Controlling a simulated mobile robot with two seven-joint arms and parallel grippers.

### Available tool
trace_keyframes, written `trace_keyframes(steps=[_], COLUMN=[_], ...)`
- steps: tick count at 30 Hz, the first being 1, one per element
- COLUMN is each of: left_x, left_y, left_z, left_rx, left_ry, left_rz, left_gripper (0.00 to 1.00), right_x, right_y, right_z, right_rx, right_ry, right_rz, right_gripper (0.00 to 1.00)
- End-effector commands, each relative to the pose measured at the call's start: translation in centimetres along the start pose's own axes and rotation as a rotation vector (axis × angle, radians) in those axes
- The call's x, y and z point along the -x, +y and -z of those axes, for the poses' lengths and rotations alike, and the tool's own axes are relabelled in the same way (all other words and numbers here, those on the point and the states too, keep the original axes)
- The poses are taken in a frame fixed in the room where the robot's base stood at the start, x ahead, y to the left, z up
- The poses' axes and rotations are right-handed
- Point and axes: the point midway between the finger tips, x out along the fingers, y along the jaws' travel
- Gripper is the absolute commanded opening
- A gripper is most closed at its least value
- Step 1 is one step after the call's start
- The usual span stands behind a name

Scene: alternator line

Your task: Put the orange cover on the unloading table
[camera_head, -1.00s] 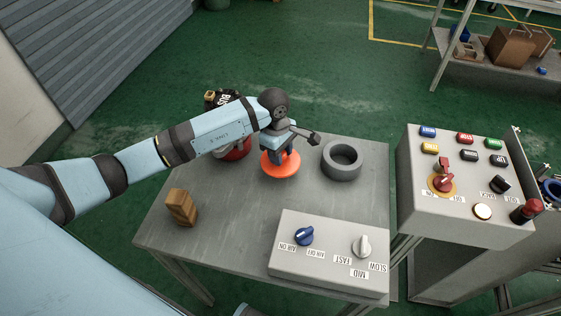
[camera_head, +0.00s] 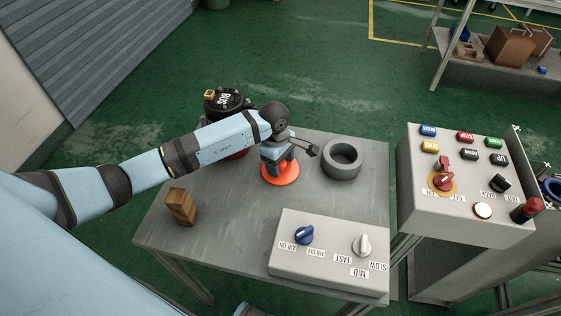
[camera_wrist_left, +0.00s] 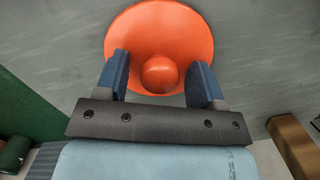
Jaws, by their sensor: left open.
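The orange cover (camera_head: 290,174) is a round disc with a knob in its middle. It rests on the grey table (camera_head: 230,227), partly hidden by my left gripper in the head view. In the left wrist view the cover (camera_wrist_left: 200,35) fills the upper middle, with its knob between the two blue fingers. My left gripper (camera_head: 277,173) is right at the cover; its fingers are open on either side of the knob (camera_wrist_left: 160,76), with a gap on both sides. Whether this table is the unloading table I cannot tell. My right gripper is not in view.
A grey ring (camera_head: 342,160) stands right of the cover. A wooden block (camera_head: 181,206) stands at the left. A grey switch box (camera_head: 330,262) sits at the front right. A black and red round object (camera_head: 224,103) is behind my arm. A button panel (camera_head: 463,185) stands further right.

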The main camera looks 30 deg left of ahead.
Motion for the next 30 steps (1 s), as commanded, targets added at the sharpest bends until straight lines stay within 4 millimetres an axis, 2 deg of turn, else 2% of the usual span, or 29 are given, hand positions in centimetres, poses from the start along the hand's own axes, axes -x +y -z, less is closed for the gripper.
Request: trace_keyframes(steps=[4, 8, 15, 21, 25, 30], left_x=[0.3, 1.7, 6.8, 10.4, 11.8, 12.3], left_y=[0.0, 0.1, 0.1, 0.0, 0.0, 0.0], left_z=[-0.1, 0.0, 0.1, 0.0, -0.1, 0.0], left_rx=[0.000, -0.001, -0.001, -0.002, -0.001, 0.000], left_ry=[-0.001, 0.001, 0.002, 0.001, 0.000, 0.000], left_rz=[0.000, -0.004, -0.004, -0.002, -0.001, 0.000], left_gripper=[0.62, 0.62, 0.62, 0.62, 0.62, 0.62], right_x=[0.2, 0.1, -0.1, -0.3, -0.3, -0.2], right_y=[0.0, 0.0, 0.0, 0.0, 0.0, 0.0], right_z=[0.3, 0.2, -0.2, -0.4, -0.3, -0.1], right_rx=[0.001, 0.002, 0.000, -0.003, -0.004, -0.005], right_ry=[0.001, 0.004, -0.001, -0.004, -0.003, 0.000], right_rz=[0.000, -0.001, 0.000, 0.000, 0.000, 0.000], right_gripper=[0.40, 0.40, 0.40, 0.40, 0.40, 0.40])
